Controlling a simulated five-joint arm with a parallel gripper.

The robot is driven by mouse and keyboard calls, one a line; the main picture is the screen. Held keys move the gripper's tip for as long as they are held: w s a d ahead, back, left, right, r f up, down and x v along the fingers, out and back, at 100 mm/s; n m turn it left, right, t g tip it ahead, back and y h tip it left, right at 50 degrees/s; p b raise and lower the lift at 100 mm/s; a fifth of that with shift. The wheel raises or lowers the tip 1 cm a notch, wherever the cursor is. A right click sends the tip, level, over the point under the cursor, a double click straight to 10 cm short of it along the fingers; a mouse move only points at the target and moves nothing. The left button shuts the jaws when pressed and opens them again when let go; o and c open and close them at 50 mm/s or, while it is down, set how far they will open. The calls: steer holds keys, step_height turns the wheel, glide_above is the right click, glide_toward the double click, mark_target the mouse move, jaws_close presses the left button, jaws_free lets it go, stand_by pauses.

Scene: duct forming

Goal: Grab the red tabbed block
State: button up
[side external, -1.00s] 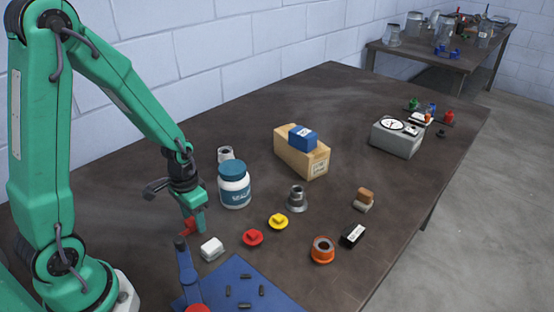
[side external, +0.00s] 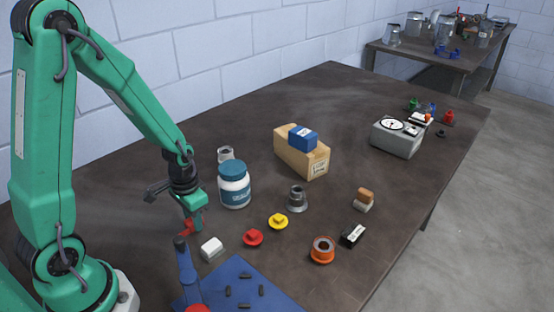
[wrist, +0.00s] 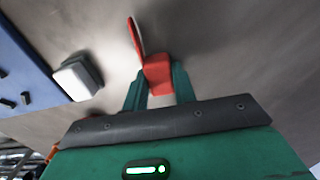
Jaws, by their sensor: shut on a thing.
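The red tabbed block (wrist: 157,72) is between the teal fingers of my gripper (wrist: 158,82) in the wrist view. A thin red tab rises from it toward the top of that view. In the side external view the red block (side external: 187,229) shows at the fingertips of my gripper (side external: 195,223), low over the table at the left. My gripper is shut on the block. Part of the block is hidden by the fingers, and I cannot tell whether it touches the table.
A white block (side external: 211,249) lies close to the right of my gripper. A blue mat (side external: 262,289) with small dark pieces is in front. A white jar (side external: 235,190) with a teal lid stands behind. Red (side external: 252,238) and yellow (side external: 278,222) round pieces lie farther right.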

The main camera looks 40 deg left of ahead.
steer(key=shift+r, duration=0.15)
step_height(320, 180, up, 10)
stand_by(0.9)
steer(key=shift+d, duration=0.1)
stand_by(0.5)
